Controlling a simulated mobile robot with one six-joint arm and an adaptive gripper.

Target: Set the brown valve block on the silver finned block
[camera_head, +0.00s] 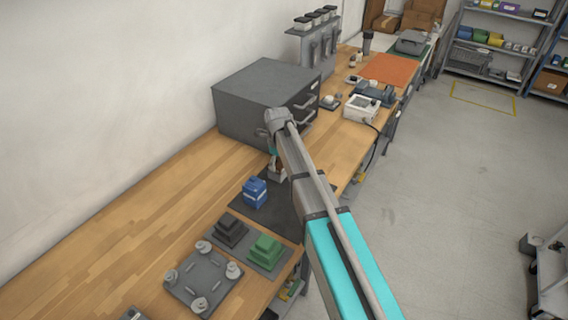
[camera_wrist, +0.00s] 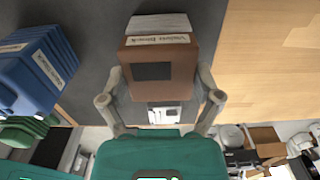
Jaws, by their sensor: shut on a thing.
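The brown valve block (camera_wrist: 158,70), with a white name label, is between the two fingers of my gripper (camera_wrist: 161,82) in the wrist view. My gripper is shut on it. The silver finned block (camera_wrist: 158,23) shows as a pale ribbed edge just past the brown block, which hides most of it. I cannot tell whether the two touch. In the head view my arm covers much of my gripper, and a pale block (camera_head: 278,176) shows small below it on the dark mat (camera_head: 290,212).
A blue block (camera_head: 254,192) stands left of my gripper, also in the wrist view (camera_wrist: 35,70). Dark and green stepped blocks (camera_head: 265,250) and a plate with several posts (camera_head: 202,281) lie nearer. A grey drawer cabinet (camera_head: 262,98) stands behind. Bare wood lies at left.

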